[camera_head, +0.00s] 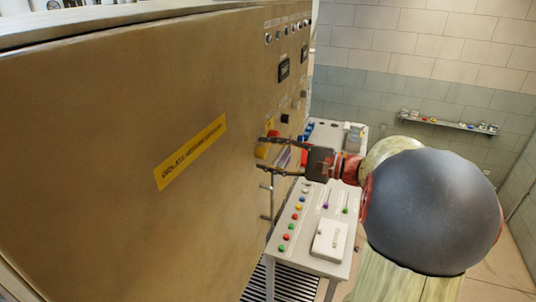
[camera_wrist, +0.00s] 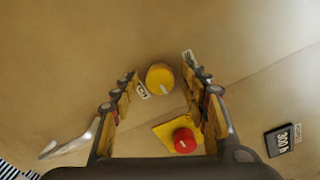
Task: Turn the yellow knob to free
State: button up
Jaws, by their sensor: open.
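The yellow knob (camera_wrist: 160,77) is round, with a pale pointer mark on its lower part, and sits on the tan cabinet face. In the wrist view it lies between and just beyond the fingertips of my open gripper (camera_wrist: 160,82). A small white label with dark letters (camera_wrist: 142,90) is beside the knob at its left; another is partly hidden by the right finger. In the head view my gripper (camera_head: 264,153) reaches the cabinet face from the right, and the yellow knob (camera_head: 262,151) is partly hidden by the upper finger. I cannot tell whether the fingers touch it.
A red knob on a yellow plate (camera_wrist: 185,140) is close below the yellow knob. A metal handle (camera_wrist: 70,145) sticks out at lower left. A dark display (camera_wrist: 278,141) is at right. A console with coloured buttons (camera_head: 295,225) stands beside the cabinet, under my arm.

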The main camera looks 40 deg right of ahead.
jog(key=v, duration=1.1)
jog(key=shift+s+d, duration=0.2)
jog(key=shift+s, duration=0.15)
jog(key=shift+f, duration=0.1)
jog(key=s+a+f+n+g+h+b, duration=0.1)
jog(key=s+a+f+g+h+b, duration=0.2)
jog(key=f, duration=0.5)
jog(key=s+a+f+n+g+h+b, duration=0.1)
jog(key=s+a+f+n+g, duration=0.15)
jog(key=a+f+g, duration=0.4)
jog(key=s+a+f+n+g+h+b, duration=0.1)
jog(key=s+a+f+g, duration=0.15)
jog(key=f, duration=0.65)
jog(key=a+f+n+t+h+b, duration=0.1)
jog(key=a+f+n+h+b, duration=0.1)
jog(key=a+n+b, duration=0.4)
jog(key=s+a+f+n+t+h+b, duration=0.1)
jog(key=a+f+n+b, duration=0.2)
jog(key=a+n+b, duration=0.4)
jog(key=a, duration=0.3)
jog(key=shift+a+f+h, duration=0.2)
jog(key=shift+a+h, duration=0.15)
jog(key=shift+h, duration=0.05)
jog(key=shift+s, duration=0.15)
jog(key=shift+c, duration=0.4)
